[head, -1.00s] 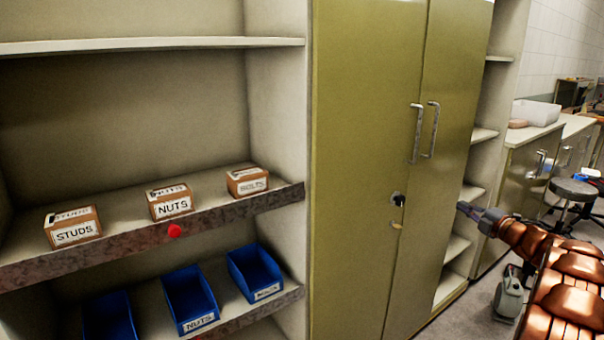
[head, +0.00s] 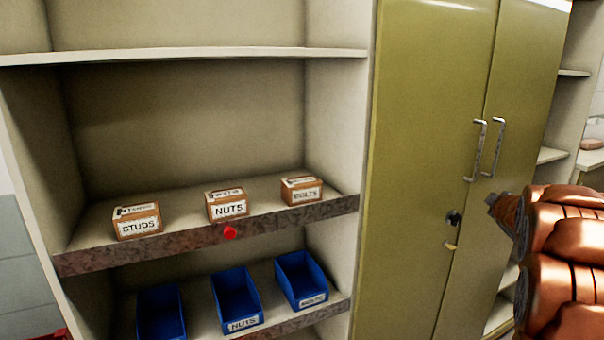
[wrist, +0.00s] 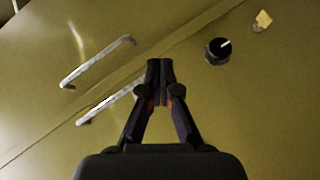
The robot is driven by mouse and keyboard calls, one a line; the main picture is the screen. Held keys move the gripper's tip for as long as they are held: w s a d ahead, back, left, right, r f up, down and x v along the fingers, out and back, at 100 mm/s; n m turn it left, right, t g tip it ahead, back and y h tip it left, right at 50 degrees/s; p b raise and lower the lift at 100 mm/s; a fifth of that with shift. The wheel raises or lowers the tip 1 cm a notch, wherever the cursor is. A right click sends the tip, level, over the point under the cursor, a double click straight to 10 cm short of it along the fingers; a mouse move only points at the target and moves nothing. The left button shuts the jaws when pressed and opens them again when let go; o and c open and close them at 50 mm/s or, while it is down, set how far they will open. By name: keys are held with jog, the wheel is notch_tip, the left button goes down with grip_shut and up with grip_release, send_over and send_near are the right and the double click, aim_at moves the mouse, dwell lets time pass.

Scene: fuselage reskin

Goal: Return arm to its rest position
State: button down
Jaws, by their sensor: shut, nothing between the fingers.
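My arm (head: 565,265) shows at the right of the head view, in front of the olive cabinet. My gripper (wrist: 160,70) is in the middle of the wrist view, its fingertips together with nothing between them. Behind it in the wrist view are the cabinet door, two metal handles (wrist: 97,62), a black lock knob (wrist: 218,50) and a small yellow tab (wrist: 262,21). In the head view the arm's tip hides part of the door's right side; the fingers cannot be made out there.
Open shelves at left hold boxes labelled STUDS (head: 137,222), NUTS (head: 227,206) and BOLTS (head: 301,191). Blue bins (head: 237,300) stand on the shelf below. A red dot (head: 230,233) is on the shelf edge. The tall olive cabinet (head: 420,160) is shut.

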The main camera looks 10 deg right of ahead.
jog(key=s+a+f+m+g+y, duration=0.1)
jog(key=s+a+f+m+g, duration=0.2)
jog(key=s+a, duration=0.55)
jog(key=s+a+f+m+g+y, duration=0.1)
jog(key=s+a+f+g+y, duration=0.2)
jog(key=s+a, duration=0.55)
jog(key=s+a+f+m+g, duration=0.25)
jog(key=s+a+f, duration=0.3)
jog(key=a, duration=0.55)
jog(key=s+a+f+g+y, duration=0.1)
jog(key=s+a+f+g, duration=0.1)
jog(key=s+a, duration=0.5)
jog(key=s+a+f+g+y, duration=0.2)
jog(key=s+a, duration=0.6)
jog(key=s, duration=0.8)
jog(key=shift+a+g, duration=0.3)
jog(key=shift+g, duration=0.55)
